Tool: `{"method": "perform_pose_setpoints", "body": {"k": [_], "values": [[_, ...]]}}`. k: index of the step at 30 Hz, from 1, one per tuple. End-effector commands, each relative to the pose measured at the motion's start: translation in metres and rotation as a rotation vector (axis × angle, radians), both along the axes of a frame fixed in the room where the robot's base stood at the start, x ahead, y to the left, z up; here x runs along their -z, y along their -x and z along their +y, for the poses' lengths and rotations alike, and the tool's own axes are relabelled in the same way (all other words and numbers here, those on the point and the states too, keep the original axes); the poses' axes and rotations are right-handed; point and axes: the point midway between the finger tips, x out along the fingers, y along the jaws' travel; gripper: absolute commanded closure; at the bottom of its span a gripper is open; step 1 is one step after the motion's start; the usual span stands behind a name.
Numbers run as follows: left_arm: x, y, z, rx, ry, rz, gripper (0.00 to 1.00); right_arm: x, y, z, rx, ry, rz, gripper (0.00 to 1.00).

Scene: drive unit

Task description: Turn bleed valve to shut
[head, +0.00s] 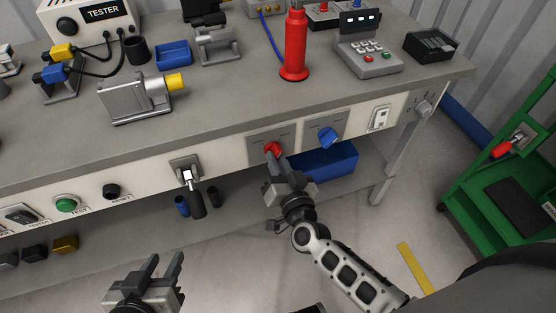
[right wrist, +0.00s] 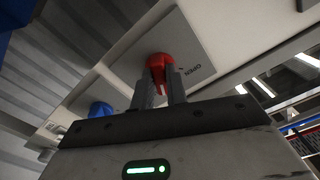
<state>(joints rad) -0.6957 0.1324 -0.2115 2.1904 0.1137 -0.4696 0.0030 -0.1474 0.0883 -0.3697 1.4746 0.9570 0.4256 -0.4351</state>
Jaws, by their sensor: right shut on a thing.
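A red valve knob (head: 272,148) sits on a grey plate on the bench's front panel. It also shows in the right wrist view (right wrist: 158,62), beside the printed word OPEN. My right gripper (head: 272,163) has reached up to it, and its fingers (right wrist: 160,92) are shut on the knob's handle, one on each side. The fingers hide part of the handle, so its exact angle is hard to tell. A blue knob (head: 329,138) is on the plate to the right. My left gripper (head: 164,266) is open and empty, low in front of the bench.
A switch with a white-tipped lever (head: 187,175) is left of the red knob. A blue bin (head: 325,162) lies under the panel, close to my right gripper. A red cylinder (head: 296,50) stands on the bench top. A green cart (head: 500,200) is at the right.

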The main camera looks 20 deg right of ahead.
Motion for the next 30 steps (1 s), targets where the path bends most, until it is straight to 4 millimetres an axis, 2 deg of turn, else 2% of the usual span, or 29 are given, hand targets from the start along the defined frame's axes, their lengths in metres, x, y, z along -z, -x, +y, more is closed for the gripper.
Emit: {"method": "perform_pose_setpoints", "body": {"k": [6, 13, 30], "values": [[0.0014, -0.0003, 0.0001, 0.000, 0.000, 0.000, 0.64, 0.0007, 0.0002, 0.0011, -0.001, -0.169, 0.008, 1.00], [0.0020, -0.0003, 0.0000, 0.000, 0.000, -0.001, 0.64, 0.0005, 0.0002, 0.0012, -0.001, -0.288, 0.012, 1.00], [0.0002, -0.0007, -0.0003, 0.001, 0.001, -0.004, 0.64, 0.0000, 0.0003, 0.0016, -0.001, -0.357, 0.015, 1.00]]}}
